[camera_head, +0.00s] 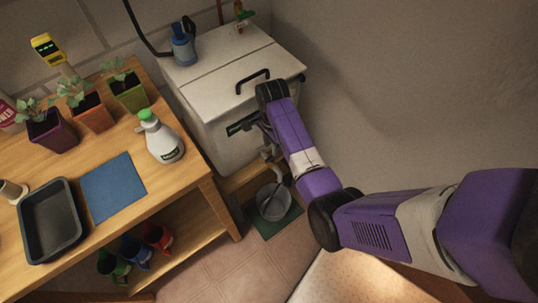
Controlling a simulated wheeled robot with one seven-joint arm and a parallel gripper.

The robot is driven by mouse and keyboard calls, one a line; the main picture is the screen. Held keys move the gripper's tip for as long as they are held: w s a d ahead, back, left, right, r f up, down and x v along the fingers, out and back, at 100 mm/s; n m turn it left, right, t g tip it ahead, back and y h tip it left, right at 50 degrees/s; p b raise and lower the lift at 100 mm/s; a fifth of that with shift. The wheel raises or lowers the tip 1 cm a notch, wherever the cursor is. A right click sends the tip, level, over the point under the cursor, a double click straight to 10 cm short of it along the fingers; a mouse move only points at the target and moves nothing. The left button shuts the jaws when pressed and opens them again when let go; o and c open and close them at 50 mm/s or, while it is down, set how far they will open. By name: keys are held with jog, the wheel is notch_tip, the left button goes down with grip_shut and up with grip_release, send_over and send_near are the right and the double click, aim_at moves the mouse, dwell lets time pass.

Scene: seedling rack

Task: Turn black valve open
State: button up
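A white tank (226,75) with a black lid handle (252,79) stands at the back, beside the wooden table. My purple arm reaches to its front, and my gripper (265,124) is at the front face, above a pale spout (268,151). The fingers are dark, small and partly covered by my wrist, so I cannot tell whether they are open or touching anything. I cannot make out a black valve; that area is hidden by my gripper. A dark plate with small markings (240,127) is on the tank front, just left of the gripper. A grey bucket (273,202) stands below the spout.
The wooden table (195,170) at left holds potted seedlings (93,110), a spray bottle (161,137), a blue mat (113,187) and a black tray (48,222). The bucket stands on a green mat (277,229). The wall is close at right.

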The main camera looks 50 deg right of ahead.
aim_at(272, 157)
notch_tip(272, 157, down, 6)
jog(key=shift+f+b, duration=0.25)
jog(key=shift+b, duration=0.15)
grip_shut()
